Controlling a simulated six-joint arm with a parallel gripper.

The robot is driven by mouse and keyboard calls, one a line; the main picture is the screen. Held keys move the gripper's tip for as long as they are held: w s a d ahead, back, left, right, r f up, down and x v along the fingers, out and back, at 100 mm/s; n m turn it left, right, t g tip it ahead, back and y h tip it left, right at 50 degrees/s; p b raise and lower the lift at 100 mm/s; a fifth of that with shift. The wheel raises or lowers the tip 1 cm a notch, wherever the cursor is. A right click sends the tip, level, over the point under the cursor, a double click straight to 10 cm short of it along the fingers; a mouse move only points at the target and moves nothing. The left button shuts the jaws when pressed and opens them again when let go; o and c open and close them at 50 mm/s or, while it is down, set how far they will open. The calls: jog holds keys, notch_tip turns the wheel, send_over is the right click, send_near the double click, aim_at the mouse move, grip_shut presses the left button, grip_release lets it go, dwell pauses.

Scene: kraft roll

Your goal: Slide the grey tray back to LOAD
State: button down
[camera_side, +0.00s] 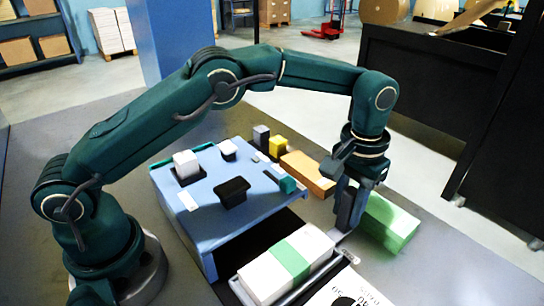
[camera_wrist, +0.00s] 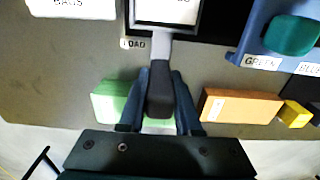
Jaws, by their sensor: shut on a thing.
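The grey tray (camera_side: 318,272) sits low, in front of the blue stand, and carries a white bundle with a green band (camera_side: 288,262). In the wrist view the tray's grey rim (camera_wrist: 170,31) shows at the top, with a handle running down from it to a dark grip (camera_wrist: 160,95). My gripper (camera_side: 345,208) reaches down at the tray's right end; in the wrist view my gripper (camera_wrist: 160,112) has its fingers on both sides of the dark grip, shut on it. A LOAD label (camera_wrist: 134,44) lies just left of the handle. The tray's far end is cut off in the wrist view.
A green block (camera_side: 390,222) lies close right of my gripper. An orange block (camera_side: 308,174), a yellow block (camera_side: 278,146) and a dark grey block (camera_side: 261,136) stand behind. The blue stand (camera_side: 215,225) has a dark opening beneath. A printed white sheet (camera_side: 345,290) lies in front.

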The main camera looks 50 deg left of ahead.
jog(key=shift+d, duration=0.45)
jog(key=shift+w+d, duration=0.1)
jog(key=c, duration=0.6)
grip_release()
jog(key=shift+r, duration=2.55)
